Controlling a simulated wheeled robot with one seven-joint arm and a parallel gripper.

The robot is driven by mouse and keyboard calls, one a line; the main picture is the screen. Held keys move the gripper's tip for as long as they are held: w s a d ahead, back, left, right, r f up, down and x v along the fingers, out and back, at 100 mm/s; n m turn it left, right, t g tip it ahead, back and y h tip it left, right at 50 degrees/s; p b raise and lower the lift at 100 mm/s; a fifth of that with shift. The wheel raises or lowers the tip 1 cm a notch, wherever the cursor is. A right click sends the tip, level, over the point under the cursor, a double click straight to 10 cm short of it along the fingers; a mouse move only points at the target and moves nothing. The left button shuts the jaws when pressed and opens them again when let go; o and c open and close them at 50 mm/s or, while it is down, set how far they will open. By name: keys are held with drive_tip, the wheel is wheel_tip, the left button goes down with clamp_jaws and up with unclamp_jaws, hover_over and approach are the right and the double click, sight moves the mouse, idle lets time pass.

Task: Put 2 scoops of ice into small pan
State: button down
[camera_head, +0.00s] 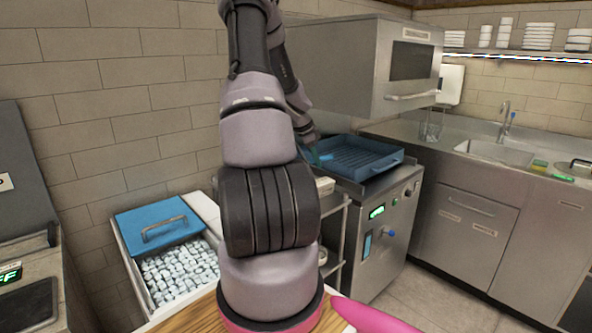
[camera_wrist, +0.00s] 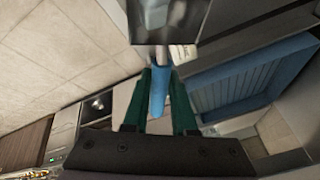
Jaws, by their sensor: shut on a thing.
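My gripper (camera_wrist: 158,78) is shut on the blue handle (camera_wrist: 157,100) of a scoop in the wrist view. The scoop's grey metal bowl (camera_wrist: 165,18) is at the top of that view; I cannot tell whether ice is in it. In the head view my gripper (camera_head: 315,156) is mostly hidden behind my arm, close to the left edge of a blue tray. Ice (camera_head: 178,272) fills the open part of a bin (camera_head: 138,275) at lower left. I cannot pick out the small pan with certainty.
A blue lid (camera_head: 158,226) with a handle covers the bin's back part. The blue tray (camera_head: 385,165) sits on a metal machine (camera_head: 385,220), under a steel hood unit (camera_head: 340,65). A sink (camera_head: 490,150) and counter are at right. A brick wall stands behind.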

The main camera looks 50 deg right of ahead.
drive_tip(key=shift+s+d+r, duration=0.15)
drive_tip(key=shift+d+r, duration=0.05)
drive_tip(key=shift+d, duration=0.2)
drive_tip(key=shift+w+a+r+n+g+h, duration=0.15)
drive_tip(key=shift+w+a+r+g+h, duration=0.2)
drive_tip(key=shift+h, duration=0.3)
drive_tip(key=shift+w+a+r+n+g+h, duration=0.15)
drive_tip(key=shift+a+r+g+h, duration=0.25)
drive_tip(key=shift+h, duration=0.25)
drive_tip(key=shift+w+a+r+g+h, duration=0.25)
drive_tip(key=shift+a+r+g+h, duration=0.1)
drive_tip(key=shift+g+h, duration=0.15)
drive_tip(key=w+a+r+g+h, duration=0.1)
drive_tip(key=w+a+r+h, duration=0.1)
drive_tip(key=r+h, duration=0.1)
drive_tip(key=shift+a+n+g, duration=0.25)
drive_tip(key=shift+n+g, duration=0.05)
drive_tip(key=shift+g, duration=0.05)
drive_tip(key=shift+w+a+r+g+h, duration=0.35)
drive_tip(key=shift+a+h, duration=0.15)
drive_tip(key=shift+h, duration=0.15)
drive_tip(key=shift+w+a+r+g+h, duration=0.35)
drive_tip(key=shift+a+h, duration=0.15)
drive_tip(key=shift+h, duration=0.15)
